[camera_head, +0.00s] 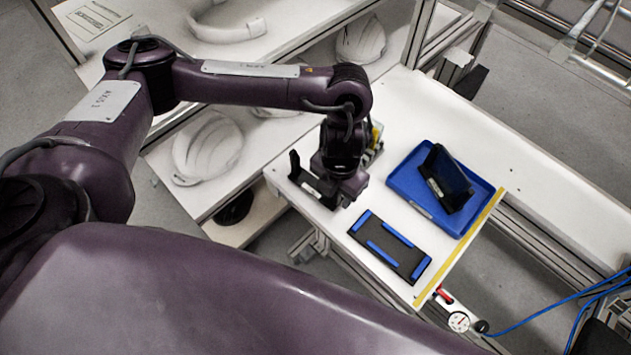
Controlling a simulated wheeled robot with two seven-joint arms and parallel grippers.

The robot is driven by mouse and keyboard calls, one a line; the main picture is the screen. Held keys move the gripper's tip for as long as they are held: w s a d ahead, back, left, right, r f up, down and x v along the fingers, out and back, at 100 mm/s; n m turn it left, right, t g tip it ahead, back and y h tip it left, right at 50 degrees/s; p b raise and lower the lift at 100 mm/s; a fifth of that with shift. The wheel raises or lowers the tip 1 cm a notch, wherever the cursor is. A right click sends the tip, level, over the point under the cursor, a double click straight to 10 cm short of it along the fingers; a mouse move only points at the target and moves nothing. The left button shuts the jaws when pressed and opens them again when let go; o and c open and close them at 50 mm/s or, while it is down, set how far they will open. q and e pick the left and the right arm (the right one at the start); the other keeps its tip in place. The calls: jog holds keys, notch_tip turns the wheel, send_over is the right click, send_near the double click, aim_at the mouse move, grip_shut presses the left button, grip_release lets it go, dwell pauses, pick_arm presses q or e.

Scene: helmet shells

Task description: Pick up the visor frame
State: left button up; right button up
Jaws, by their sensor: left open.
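My left gripper (318,188) is open over the left edge of the white table, with one black finger standing up at its left side. I see nothing between its fingers. No part is plainly marked as the visor frame. A black angled frame-like part (446,179) rests tilted in a blue tray (408,190), to the right of the gripper and apart from it. A white curved band (228,30) lies on the far white bench at the top left; I cannot tell which of these is the visor frame. My right gripper is not in view.
A black plate with blue strips (390,247) lies at the table's front, near a yellow edge strip (460,245). White helmet shells (208,148) sit on shelves at left. A round dial gauge (459,321) is below the table corner. The table's far right is clear.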

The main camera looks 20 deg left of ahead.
pick_arm(q)
jog(key=shift+f, duration=0.65)
jog(key=c, duration=0.4)
grip_shut()
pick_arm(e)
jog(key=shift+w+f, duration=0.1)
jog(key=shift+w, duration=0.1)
pick_arm(q)
jog(key=shift+r, duration=0.1)
